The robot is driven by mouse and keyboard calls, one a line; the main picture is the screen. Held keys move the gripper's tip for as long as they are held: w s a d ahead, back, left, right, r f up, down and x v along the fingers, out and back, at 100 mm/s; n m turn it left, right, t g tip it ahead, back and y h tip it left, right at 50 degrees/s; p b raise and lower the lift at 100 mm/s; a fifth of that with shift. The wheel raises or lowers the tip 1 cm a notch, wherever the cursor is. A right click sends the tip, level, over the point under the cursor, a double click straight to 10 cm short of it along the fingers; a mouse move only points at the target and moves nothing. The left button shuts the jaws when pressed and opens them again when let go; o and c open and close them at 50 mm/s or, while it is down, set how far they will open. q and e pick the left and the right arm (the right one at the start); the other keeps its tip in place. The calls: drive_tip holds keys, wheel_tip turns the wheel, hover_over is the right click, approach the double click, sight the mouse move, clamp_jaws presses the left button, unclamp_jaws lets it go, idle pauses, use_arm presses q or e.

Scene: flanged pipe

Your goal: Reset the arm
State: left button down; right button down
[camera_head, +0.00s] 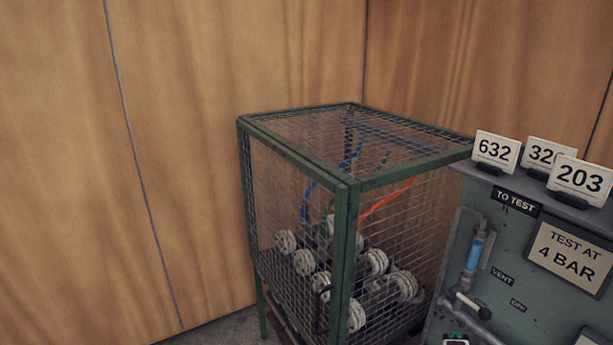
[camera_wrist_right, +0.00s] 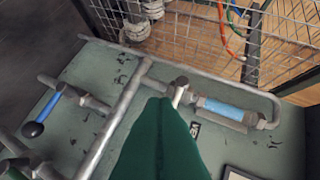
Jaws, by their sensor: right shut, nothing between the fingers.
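My right gripper (camera_wrist_right: 165,105) shows in the right wrist view as dark green fingers pressed together, with nothing held between them. It is over the grey-green test panel (camera_wrist_right: 85,75), in front of the metal pipes (camera_wrist_right: 120,120). A blue-sleeved cylinder (camera_wrist_right: 225,108) lies to the right of the fingertips, and a blue lever with a black knob (camera_wrist_right: 45,110) is to the left. I cannot tell whether the fingers touch the pipework. Neither of my arms shows in the head view, and my left gripper is not in view.
A green wire-mesh cage (camera_head: 345,185) holds several pale round fittings and coloured hoses. The panel cabinet (camera_head: 460,265) stands at its right, with number cards 632 (camera_head: 495,150) and 203 (camera_head: 580,180) on top and a "4 BAR" sign (camera_head: 568,257). Wooden walls (camera_head: 180,130) close in behind.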

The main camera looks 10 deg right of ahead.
drive_tip(key=s+a+f+m+g+y, duration=0.2)
drive_tip(key=s+a+m+g+y, duration=0.2)
drive_tip(key=s+a+m, duration=0.6)
drive_tip(key=s+a+f+m+g+y, duration=0.4)
drive_tip(key=s+a, duration=0.5)
drive_tip(key=s, duration=0.5)
wheel_tip(320, 180, down, 25)
drive_tip(key=n+g+b, duration=0.1)
drive_tip(key=g+b, duration=0.1)
drive_tip(key=s+d+f+g+b, duration=0.1)
drive_tip(key=s+d+f, duration=0.2)
drive_tip(key=s+f, duration=1.4)
wheel_tip(320, 180, down, 3)
drive_tip(key=shift+d+r+n+b, duration=0.15)
drive_tip(key=shift+r+n+b, duration=0.05)
drive_tip(key=shift+n+b, duration=0.15)
drive_tip(key=shift+s, duration=0.1)
